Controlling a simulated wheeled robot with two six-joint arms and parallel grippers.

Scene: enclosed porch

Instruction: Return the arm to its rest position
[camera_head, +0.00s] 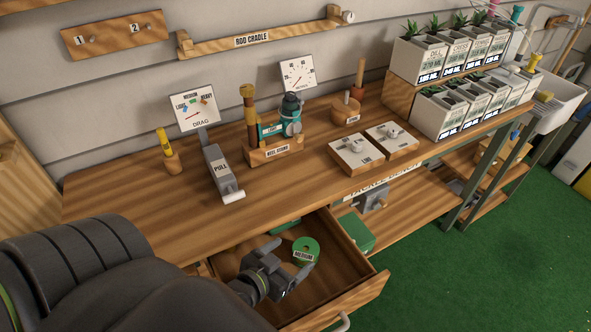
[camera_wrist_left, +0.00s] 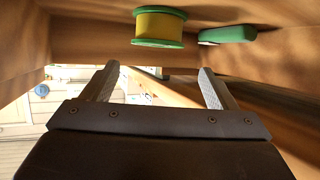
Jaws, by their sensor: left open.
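My left arm comes in from the lower left in the head view. Its gripper (camera_head: 289,264) is open and empty, over the open wooden drawer (camera_head: 367,284). A green spool labelled MEDIUM (camera_head: 306,245) is in the drawer, just beyond the fingers. In the left wrist view, the two fingers (camera_wrist_left: 157,76) are spread apart with nothing between them. The spool shows there with a yellow middle and green rims (camera_wrist_left: 159,27), apart from the fingertips. My right gripper is in no view.
A second green item (camera_head: 285,226) lies at the drawer's back, partly hidden under the bench top (camera_head: 130,205). The bench holds a drag gauge (camera_head: 196,107), a PULL device (camera_head: 220,170), a reel stand (camera_head: 275,151) and planters (camera_head: 420,60). Green floor (camera_head: 480,265) is clear at right.

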